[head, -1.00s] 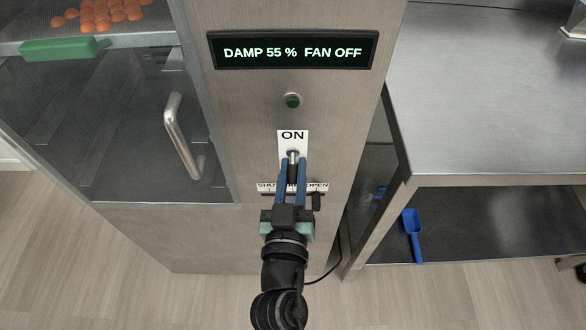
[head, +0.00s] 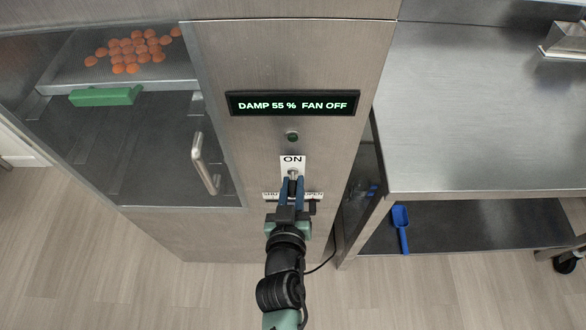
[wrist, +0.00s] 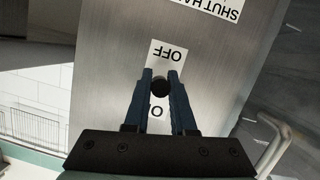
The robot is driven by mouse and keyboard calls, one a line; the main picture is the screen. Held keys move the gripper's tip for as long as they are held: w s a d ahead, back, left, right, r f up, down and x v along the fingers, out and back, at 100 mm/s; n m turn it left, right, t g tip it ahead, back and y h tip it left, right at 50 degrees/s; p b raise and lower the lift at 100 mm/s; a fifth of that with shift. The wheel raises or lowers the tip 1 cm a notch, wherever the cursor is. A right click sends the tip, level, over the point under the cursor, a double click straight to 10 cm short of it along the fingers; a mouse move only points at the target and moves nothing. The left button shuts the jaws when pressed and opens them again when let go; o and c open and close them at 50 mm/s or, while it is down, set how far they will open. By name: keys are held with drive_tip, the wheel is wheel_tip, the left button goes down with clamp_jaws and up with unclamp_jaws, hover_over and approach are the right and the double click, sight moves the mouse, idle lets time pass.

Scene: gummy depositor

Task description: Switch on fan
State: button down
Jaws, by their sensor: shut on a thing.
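The fan switch is a short lever (head: 293,173) on the steel front panel, just below a white ON label (head: 292,160). My gripper (head: 292,182) reaches up to it, with its blue fingers on either side of the lever. In the wrist view, my gripper (wrist: 160,82) is shut on the dark round end of the lever (wrist: 160,88). An upside-down OFF label (wrist: 167,56) shows beyond the fingertips there. The display (head: 293,103) reads "DAMP 55 % FAN OFF". A dark green lamp (head: 292,137) sits between display and switch. The fingers hide part of the lever.
A SHUT/OPEN slider with a dark handle (head: 312,207) lies just below and right of the fingers. A glass door with a handle (head: 206,164) is at left. A steel table (head: 480,120) stands at right, with a blue scoop (head: 400,226) on its lower shelf.

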drive_tip(key=shift+r+g+p, duration=0.55)
drive_tip(key=shift+g+p, duration=0.35)
drive_tip(key=shift+p, duration=1.95)
drive_tip(key=shift+r+g+p, duration=0.5)
drive_tip(key=shift+g+p, duration=0.4)
drive_tip(key=shift+p, duration=1.95)
drive_tip(key=g+p, duration=0.2)
drive_tip(key=p, duration=0.1)
drive_tip(key=shift+r+p, duration=0.1)
drive_tip(key=shift+p, duration=0.3)
drive_tip(key=shift+w+g+p, duration=0.1)
drive_tip(key=shift+g+p, duration=0.4)
drive_tip(key=shift+p, duration=0.25)
drive_tip(key=c, duration=0.8)
unclamp_jaws()
drive_tip(key=shift+o, duration=0.2)
drive_tip(key=v, duration=1.3)
drive_tip(key=shift+w, duration=0.15)
